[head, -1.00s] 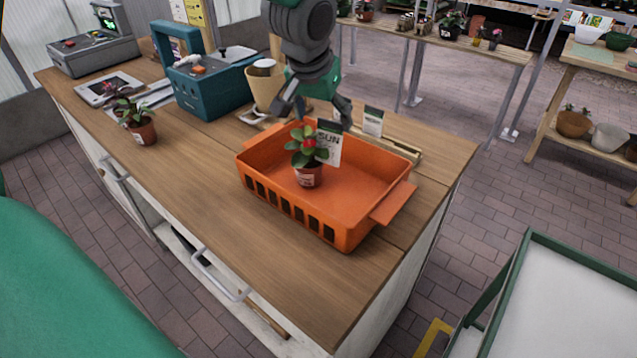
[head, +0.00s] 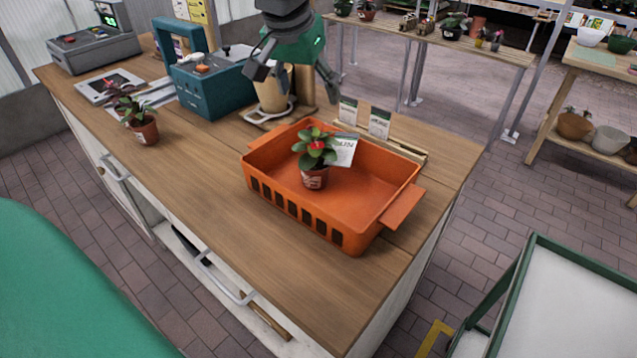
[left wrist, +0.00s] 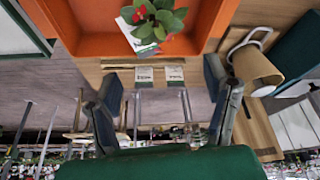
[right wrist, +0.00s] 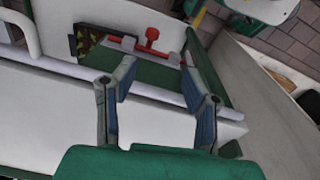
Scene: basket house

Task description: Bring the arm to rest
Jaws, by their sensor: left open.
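My left gripper (head: 294,78) is open and empty, raised above the back of the wooden counter, behind the orange basket (head: 391,213). Its two spread fingers also show in the left wrist view (left wrist: 163,85), with nothing held between them. The basket holds a potted plant (head: 314,178) with a red flower and a white seed packet (head: 344,149) leaning beside it. My right gripper is not in the head view; in the right wrist view (right wrist: 158,75) its fingers are apart with nothing between them.
Two packets (head: 379,122) stand in a wooden holder behind the basket. A beige pot (head: 272,92) stands close to my left gripper, beside a teal box (head: 210,88). Small plants (head: 142,127) stand at the left. The counter's front (head: 235,240) is clear. A green-framed cart (head: 560,300) is at lower right.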

